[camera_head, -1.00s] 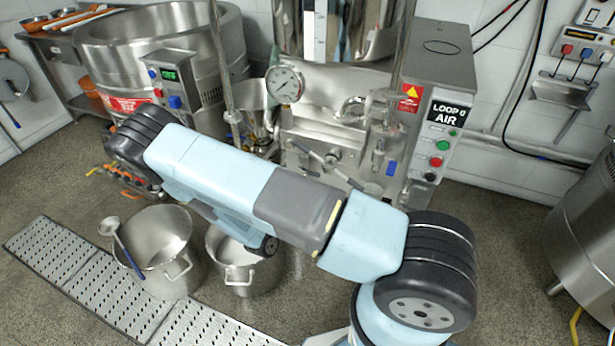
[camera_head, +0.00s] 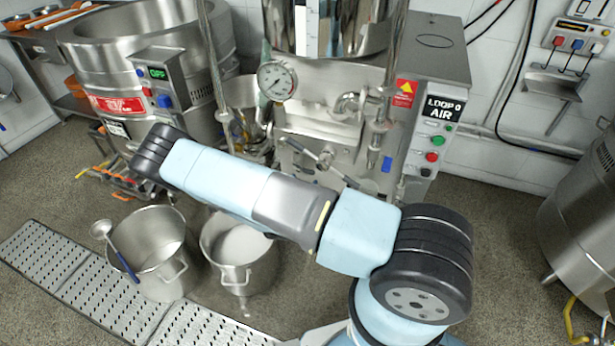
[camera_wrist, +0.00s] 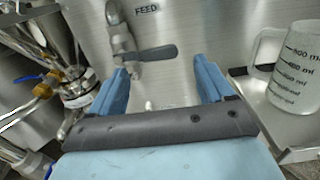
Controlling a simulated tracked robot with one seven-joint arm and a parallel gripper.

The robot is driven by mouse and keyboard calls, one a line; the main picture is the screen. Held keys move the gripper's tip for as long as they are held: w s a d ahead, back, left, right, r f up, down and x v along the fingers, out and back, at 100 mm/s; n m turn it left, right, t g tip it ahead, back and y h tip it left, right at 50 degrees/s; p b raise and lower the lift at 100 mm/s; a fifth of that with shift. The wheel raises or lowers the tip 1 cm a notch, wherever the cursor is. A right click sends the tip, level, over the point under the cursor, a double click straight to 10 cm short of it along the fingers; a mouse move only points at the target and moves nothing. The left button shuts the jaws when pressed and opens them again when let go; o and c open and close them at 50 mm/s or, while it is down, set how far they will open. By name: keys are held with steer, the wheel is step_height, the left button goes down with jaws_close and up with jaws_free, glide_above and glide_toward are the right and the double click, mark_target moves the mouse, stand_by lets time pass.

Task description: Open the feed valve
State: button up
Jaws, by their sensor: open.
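The feed valve (camera_wrist: 122,38) is at the upper middle of the wrist view, on a steel panel beside the FEED label (camera_wrist: 146,9). Its dark lever handle (camera_wrist: 156,53) points right, roughly level in the picture. My gripper (camera_wrist: 162,74) is open, with one blue finger on each side of the picture. The handle shows in the gap between the fingertips, and nothing is held. I cannot tell how far beyond the fingertips the handle lies. In the head view my arm hides the gripper, and I cannot pick out the feed valve there.
A graduated jug (camera_wrist: 290,68) stands on a steel shelf right of my gripper. Pipes with a blue-handled valve (camera_wrist: 30,78) are at the left. In the head view, the mill's control box (camera_head: 434,130) stands behind my arm; two pots (camera_head: 150,252) (camera_head: 238,250) are on the floor.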

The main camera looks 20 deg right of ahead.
mark_target(308, 172)
steer(key=shift+x, duration=2.1)
